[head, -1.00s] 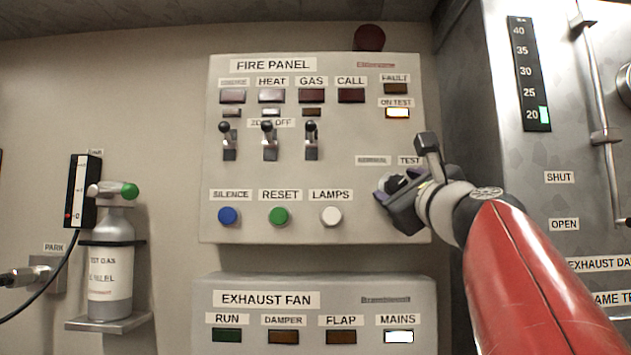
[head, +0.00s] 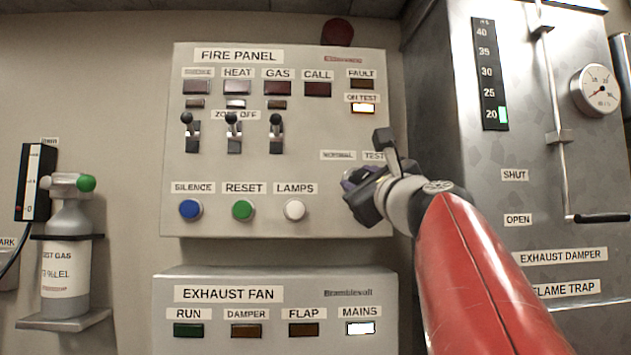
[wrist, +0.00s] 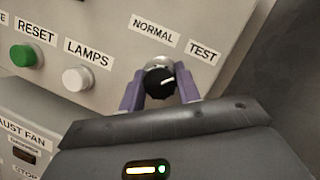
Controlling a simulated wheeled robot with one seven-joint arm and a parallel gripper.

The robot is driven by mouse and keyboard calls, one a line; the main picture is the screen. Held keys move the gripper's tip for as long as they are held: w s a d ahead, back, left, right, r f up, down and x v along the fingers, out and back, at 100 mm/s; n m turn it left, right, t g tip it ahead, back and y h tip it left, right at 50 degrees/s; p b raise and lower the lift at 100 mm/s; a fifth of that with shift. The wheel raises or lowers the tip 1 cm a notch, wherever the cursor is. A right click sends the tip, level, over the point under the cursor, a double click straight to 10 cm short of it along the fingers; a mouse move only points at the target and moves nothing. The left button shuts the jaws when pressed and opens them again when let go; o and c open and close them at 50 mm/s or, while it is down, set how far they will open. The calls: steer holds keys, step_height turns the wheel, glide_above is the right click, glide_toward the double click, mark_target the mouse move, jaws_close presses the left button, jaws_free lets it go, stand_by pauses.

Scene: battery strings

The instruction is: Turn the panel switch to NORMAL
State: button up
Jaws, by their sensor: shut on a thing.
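The panel switch is a black round knob (wrist: 158,80) with a white pointer mark. It sits below the NORMAL label (wrist: 155,32) and the TEST label (wrist: 204,52) on the fire panel (head: 290,225). The mark slants up and right, toward the TEST side. My gripper (wrist: 160,90) is shut on the knob, with one purple finger on each side of it. In the head view my gripper (head: 352,180) is at the panel's lower right and hides the knob. The ON TEST lamp (head: 362,108) is lit.
The SILENCE (head: 191,210), RESET (head: 242,210) and LAMPS (head: 293,210) buttons lie left of my gripper. Toggle levers (head: 234,135) stand above them. The exhaust fan panel (head: 165,300) is below, and a metal cabinet (head: 440,110) stands close on the right.

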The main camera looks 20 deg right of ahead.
steer(key=n+g+y, duration=0.1)
steer(key=n+y, duration=0.1)
steer(key=n, duration=0.3)
steer(key=shift+p, duration=0.35)
steer(key=n+g+y, duration=0.1)
steer(key=n+g, duration=0.1)
steer(key=n, duration=0.3)
steer(key=n+g, duration=0.1)
steer(key=n, duration=0.3)
steer(key=shift+n+g+h, duration=0.5)
steer(key=shift+n+g, duration=0.5)
steer(key=shift+n, duration=0.9)
steer(key=o, duration=1)
steer(key=shift+c, duration=0.2)
